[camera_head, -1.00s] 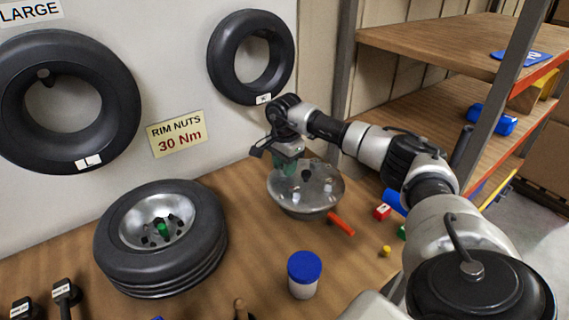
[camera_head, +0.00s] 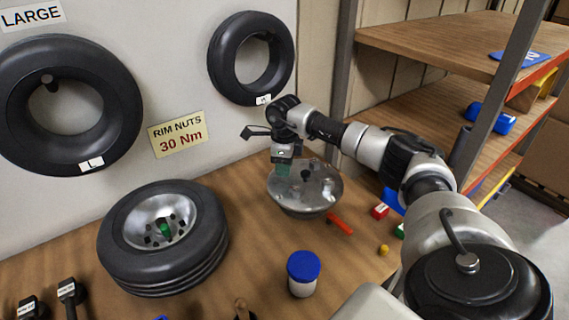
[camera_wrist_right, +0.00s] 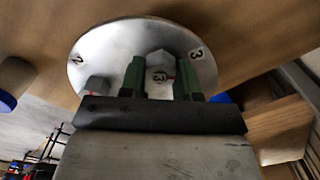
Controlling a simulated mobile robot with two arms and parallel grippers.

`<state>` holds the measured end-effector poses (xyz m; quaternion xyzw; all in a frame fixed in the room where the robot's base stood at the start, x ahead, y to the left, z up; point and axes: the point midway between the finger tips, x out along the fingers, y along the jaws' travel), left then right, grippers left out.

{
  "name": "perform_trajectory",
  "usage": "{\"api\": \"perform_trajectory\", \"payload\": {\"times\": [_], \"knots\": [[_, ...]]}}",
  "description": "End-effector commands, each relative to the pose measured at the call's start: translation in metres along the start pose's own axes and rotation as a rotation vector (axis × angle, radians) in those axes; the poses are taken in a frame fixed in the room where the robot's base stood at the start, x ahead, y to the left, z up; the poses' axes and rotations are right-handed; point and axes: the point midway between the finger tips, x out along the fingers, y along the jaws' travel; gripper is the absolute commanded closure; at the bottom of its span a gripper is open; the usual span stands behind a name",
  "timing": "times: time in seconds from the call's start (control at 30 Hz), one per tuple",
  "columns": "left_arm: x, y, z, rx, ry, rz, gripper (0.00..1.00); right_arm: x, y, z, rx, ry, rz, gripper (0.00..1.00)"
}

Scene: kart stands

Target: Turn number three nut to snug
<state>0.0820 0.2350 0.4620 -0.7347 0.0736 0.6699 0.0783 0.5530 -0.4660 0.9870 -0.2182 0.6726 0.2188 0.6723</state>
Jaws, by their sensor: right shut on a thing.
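A silver rim (camera_head: 325,190) lies on the wooden bench below my right gripper. In the right wrist view its round face (camera_wrist_right: 100,48) shows number marks, with a 3 near my fingers and a 2 to the left. My right gripper (camera_head: 283,172) points down at the left part of the rim. In the wrist view its two green fingers (camera_wrist_right: 161,80) are shut on a grey hex nut (camera_wrist_right: 159,62) beside a 3 mark. Another grey nut (camera_wrist_right: 97,86) sits left of the fingers. The nut's seating is hidden. My left gripper is not in view.
A tyre on a rim (camera_head: 165,262) with a green piece in its middle lies left. A blue-lidded jar (camera_head: 303,274), a red-handled tool (camera_head: 341,224), a red block (camera_head: 380,211) and a yellow piece (camera_head: 383,250) are nearby. Shelves (camera_head: 440,105) stand right.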

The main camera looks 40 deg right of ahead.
Motion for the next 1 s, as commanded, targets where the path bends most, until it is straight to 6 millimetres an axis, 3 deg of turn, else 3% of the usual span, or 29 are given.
{"api": "perform_trajectory", "payload": {"times": [1.0], "knots": [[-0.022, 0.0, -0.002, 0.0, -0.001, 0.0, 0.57, -0.003, -0.001, 0.0, 0.909, -0.004, 0.0, 0.92]]}}
